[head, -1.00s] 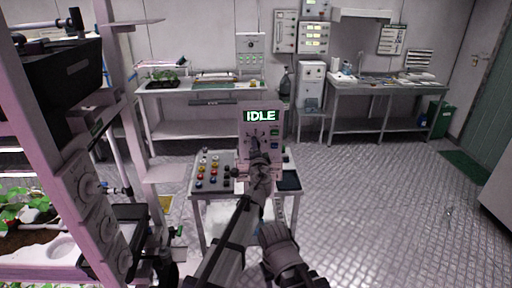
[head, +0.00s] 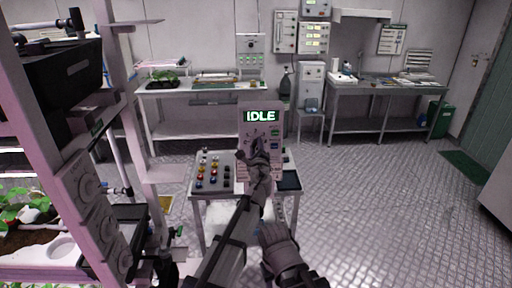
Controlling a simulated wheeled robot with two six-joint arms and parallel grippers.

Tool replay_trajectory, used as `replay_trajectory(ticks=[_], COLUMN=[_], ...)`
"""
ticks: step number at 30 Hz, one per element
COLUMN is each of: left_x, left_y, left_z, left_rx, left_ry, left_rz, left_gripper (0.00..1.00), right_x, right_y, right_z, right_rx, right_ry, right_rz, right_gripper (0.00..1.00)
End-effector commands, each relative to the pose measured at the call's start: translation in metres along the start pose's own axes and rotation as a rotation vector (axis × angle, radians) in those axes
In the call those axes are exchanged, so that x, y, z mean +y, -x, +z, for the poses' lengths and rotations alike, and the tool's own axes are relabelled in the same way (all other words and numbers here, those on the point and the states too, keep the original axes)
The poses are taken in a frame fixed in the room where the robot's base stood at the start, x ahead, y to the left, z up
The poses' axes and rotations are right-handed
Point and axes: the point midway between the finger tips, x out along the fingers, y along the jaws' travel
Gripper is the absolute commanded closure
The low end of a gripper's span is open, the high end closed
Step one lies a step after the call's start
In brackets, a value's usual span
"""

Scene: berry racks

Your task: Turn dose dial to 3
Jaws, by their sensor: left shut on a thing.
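The dosing panel (head: 245,126) stands upright at the back of a small table, with a lit screen (head: 260,116) reading IDLE. Number marks show in an arc below the screen, too small to read surely. My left gripper (head: 256,148) is at the panel's front, shut on the dose dial, which it mostly hides. The dial's pointer position cannot be made out. Green and blue buttons (head: 275,146) are on the panel's right side. My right gripper (head: 277,238) hangs low in front of the table, away from the panel; its fingers cannot be judged.
The small table (head: 217,193) holds rows of coloured knobs or caps (head: 213,172) left of the panel and a dark tray (head: 289,181) at right. A plant rack (head: 130,120) stands close on the left. The floor (head: 390,210) at right is clear.

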Motion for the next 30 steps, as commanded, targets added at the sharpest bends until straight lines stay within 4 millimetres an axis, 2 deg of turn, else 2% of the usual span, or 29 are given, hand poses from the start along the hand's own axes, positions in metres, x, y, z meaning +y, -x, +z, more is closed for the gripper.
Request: replay_trajectory(ticks=[6,15,30], left_x=[0.0005,0.0005,0.0005], left_y=[0.0020,0.0023,0.0023], left_z=[-0.0010,-0.0011,-0.0010], left_rx=[0.002,0.002,0.002], left_ry=[-0.179,-0.356,-0.449], left_rz=[0.000,0.000,0.000], left_gripper=[1.00,1.00,1.00], right_x=[-0.0001,-0.0001,-0.0001], right_y=[-0.0007,-0.0007,-0.0007], right_z=[0.0000,0.0000,0.0000], right_rx=[0.000,0.000,0.000], right_ry=[0.000,0.000,0.000], right_rz=[0.000,0.000,0.000], right_gripper=[0.50,0.50,0.50])
